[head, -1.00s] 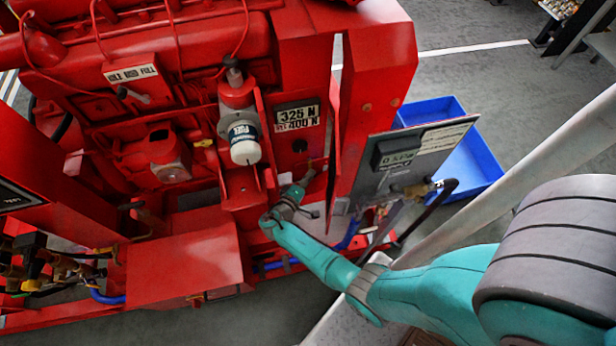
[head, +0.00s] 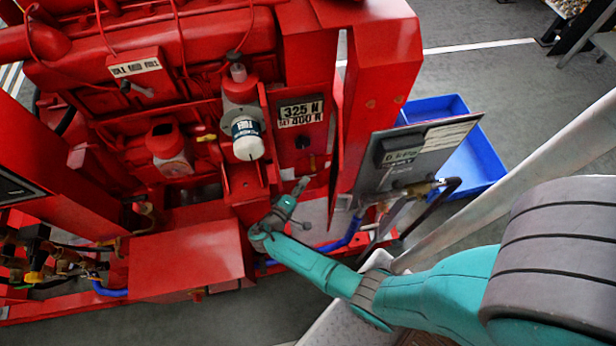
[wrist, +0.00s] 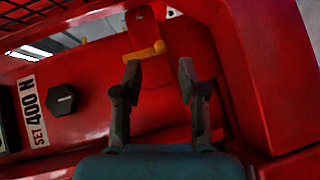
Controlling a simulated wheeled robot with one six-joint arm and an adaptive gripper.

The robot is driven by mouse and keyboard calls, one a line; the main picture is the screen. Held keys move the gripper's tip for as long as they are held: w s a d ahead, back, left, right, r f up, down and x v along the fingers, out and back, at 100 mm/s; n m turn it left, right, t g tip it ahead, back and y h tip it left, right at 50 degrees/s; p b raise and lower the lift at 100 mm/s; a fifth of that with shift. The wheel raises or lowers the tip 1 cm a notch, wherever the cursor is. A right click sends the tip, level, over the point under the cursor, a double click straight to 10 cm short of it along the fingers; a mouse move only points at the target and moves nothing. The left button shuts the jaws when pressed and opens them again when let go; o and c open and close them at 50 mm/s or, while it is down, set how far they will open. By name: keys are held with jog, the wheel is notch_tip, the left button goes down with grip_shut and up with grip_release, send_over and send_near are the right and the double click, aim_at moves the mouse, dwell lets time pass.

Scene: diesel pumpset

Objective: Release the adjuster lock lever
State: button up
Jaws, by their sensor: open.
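The lever (wrist: 148,50), a small yellow-orange handle, shows in the wrist view on a red bracket (wrist: 150,75). I take it for the adjuster lock lever. It lies just beyond my gripper's fingertips, closer to the left finger, with its knob end toward the gap. My gripper (wrist: 160,68) is open, and nothing is visible between its fingers. I cannot tell whether the left finger touches the lever. In the head view my gripper (head: 303,204) is in front of the red frame, below the force label; the lever is too small to make out clearly there.
A black hex knob (wrist: 61,98) sits beside the "SET 400 N" label (wrist: 38,112). A red wall (wrist: 245,75) rises close on the right in the wrist view. In the head view, a grey gauge panel (head: 410,155) and a blue bin (head: 470,160) stand to the right.

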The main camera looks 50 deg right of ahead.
jog(key=shift+v, duration=2.7)
